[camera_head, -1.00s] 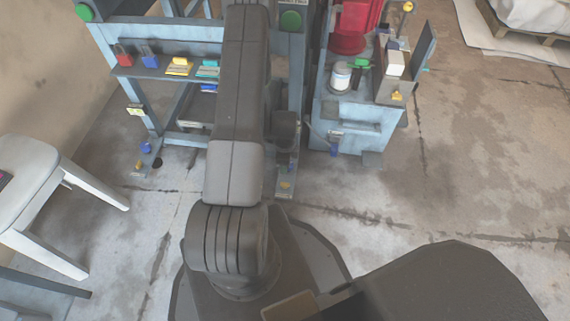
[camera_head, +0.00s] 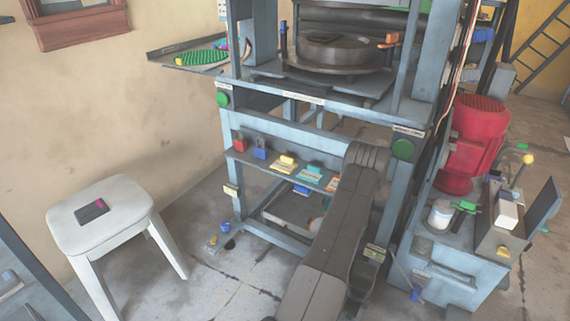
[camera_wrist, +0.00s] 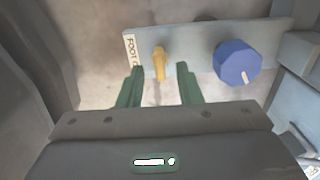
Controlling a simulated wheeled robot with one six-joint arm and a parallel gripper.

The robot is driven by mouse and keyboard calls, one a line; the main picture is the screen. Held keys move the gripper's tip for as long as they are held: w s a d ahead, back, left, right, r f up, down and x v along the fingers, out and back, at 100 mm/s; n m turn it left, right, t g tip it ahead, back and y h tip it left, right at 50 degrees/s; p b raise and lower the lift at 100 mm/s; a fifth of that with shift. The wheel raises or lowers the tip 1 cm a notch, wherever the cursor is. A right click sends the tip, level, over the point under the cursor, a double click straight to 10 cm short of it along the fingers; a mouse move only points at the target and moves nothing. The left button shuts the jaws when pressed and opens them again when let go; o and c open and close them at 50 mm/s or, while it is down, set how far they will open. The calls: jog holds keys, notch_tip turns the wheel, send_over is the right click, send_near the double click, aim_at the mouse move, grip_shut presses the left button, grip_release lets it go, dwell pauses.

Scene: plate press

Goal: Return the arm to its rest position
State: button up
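My arm (camera_head: 332,240) reaches forward from the bottom middle of the head view, in front of the blue-grey press frame (camera_head: 275,125). Its gripper is hidden there. In the wrist view my gripper (camera_wrist: 160,82) has two green fingers spread apart, with nothing held between them. A small yellow lever (camera_wrist: 159,62) shows in line with the gap between the fingertips and looks clear of both. It sits on a grey panel (camera_wrist: 195,45) with a label beginning "FOOT" and a blue knob (camera_wrist: 237,62) to the right.
A white stool (camera_head: 105,212) with a dark device (camera_head: 91,211) stands at left. The press shelf (camera_head: 268,165) carries several coloured items. A red motor (camera_head: 472,140) and a side cabinet (camera_head: 440,275) stand right of the arm.

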jog(key=shift+f, duration=0.85)
